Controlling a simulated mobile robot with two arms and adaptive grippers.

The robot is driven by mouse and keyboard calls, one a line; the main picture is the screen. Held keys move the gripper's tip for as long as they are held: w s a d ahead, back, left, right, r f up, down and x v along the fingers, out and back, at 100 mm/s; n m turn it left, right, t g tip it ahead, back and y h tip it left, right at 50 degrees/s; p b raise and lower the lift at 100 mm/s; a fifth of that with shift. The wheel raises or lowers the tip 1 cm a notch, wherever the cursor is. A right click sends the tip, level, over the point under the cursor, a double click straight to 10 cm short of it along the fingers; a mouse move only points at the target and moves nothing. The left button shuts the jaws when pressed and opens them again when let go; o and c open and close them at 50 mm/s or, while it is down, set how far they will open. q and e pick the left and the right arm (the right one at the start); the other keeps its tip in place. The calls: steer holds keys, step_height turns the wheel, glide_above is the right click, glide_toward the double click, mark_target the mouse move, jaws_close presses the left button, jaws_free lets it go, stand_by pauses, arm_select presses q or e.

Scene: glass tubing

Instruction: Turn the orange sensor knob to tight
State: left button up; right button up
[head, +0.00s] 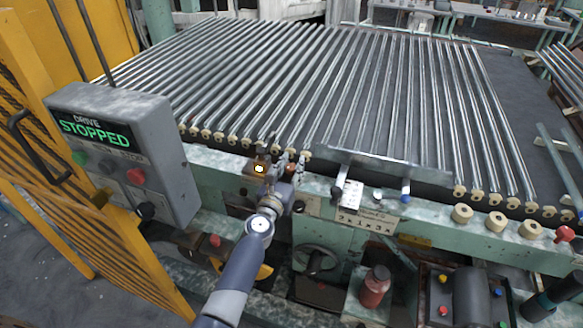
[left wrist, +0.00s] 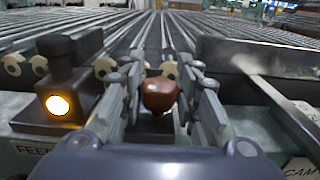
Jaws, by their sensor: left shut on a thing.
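The orange-brown sensor knob (left wrist: 159,95) shows in the left wrist view between the two fingers of my left gripper (left wrist: 163,74). The fingers stand on either side of it, shut on it. In the head view my left gripper (head: 287,166) is at the front rail of the roller bed, and its fingers largely hide the knob. Just left of it is a dark sensor block with a glowing yellow lamp (head: 259,169), also large in the left wrist view (left wrist: 58,104). I cannot read any tight or loose marking. My right gripper is not in view.
A metal plate (head: 385,168) lies to the right of my gripper, with black and blue handles. Glass tubes (head: 330,85) fill the bed behind.

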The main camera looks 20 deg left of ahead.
arm_select(q)
steer(key=m+h+b, duration=0.1)
steer(key=h, duration=0.1)
steer(key=m+g+h+b, duration=0.1)
steer(key=m+h+b, duration=0.2)
steer(key=h, duration=0.1)
steer(key=shift+f+g+h, duration=0.3)
steer(key=shift+f+h, duration=0.05)
steer(key=shift+h, duration=0.05)
steer(key=shift+r+m+g+h+b, duration=0.15)
steer(key=shift+m+g+h+b, duration=0.75)
steer(key=shift+m+h+b, duration=0.6)
steer(key=o, duration=1)
steer(key=shift+o, duration=0.2)
steer(key=shift+r, duration=0.1)
steer(key=shift+r, duration=0.1)
